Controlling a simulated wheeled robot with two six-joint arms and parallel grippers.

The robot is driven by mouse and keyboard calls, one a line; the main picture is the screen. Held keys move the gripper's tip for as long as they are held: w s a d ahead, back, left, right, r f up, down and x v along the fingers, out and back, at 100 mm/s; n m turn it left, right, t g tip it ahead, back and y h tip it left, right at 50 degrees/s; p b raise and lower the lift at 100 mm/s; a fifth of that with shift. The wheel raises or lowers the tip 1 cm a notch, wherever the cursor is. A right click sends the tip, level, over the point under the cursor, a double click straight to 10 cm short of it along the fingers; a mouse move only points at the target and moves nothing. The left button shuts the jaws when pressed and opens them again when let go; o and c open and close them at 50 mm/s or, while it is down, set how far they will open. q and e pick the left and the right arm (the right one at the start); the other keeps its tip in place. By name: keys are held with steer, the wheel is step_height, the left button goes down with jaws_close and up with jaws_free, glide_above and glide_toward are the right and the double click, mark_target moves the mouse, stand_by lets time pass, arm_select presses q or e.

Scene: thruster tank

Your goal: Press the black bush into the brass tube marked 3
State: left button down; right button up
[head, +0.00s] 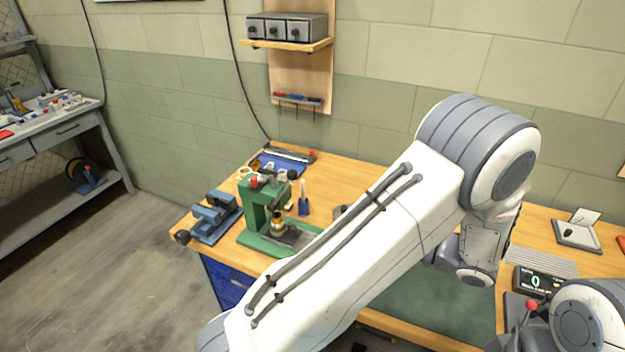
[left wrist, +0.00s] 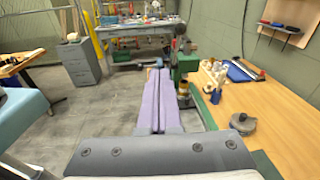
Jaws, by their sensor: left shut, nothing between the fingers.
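A green press (head: 262,205) stands on the wooden bench, and it also shows in the left wrist view (left wrist: 184,66). A small brass-coloured part (head: 277,221) is upright under its ram, and it also shows in the left wrist view (left wrist: 184,90). I cannot read a mark on it or make out a separate black bush. My left gripper (left wrist: 160,72) is shut and empty, its long fingers pointing forward just left of the press in the left wrist view. In the head view my left arm hides it. My right gripper is not in view.
A blue vise (head: 212,215) stands left of the press. A blue tray (head: 280,164) and small parts lie behind it, with a blue holder (head: 304,203) to its right.

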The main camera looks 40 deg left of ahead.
arm_select(q)
steer(key=w+m+t+y, duration=0.1)
steer(key=w+m+y, duration=0.1)
steer(key=w, duration=0.1)
steer(key=p, duration=0.6)
glide_toward(296, 177)
steer(key=a, duration=0.6)
steer(key=shift+s+r, duration=0.1)
steer(key=shift+r, duration=0.05)
steer(key=shift+a+p, duration=0.35)
steer(key=shift+a, duration=0.15)
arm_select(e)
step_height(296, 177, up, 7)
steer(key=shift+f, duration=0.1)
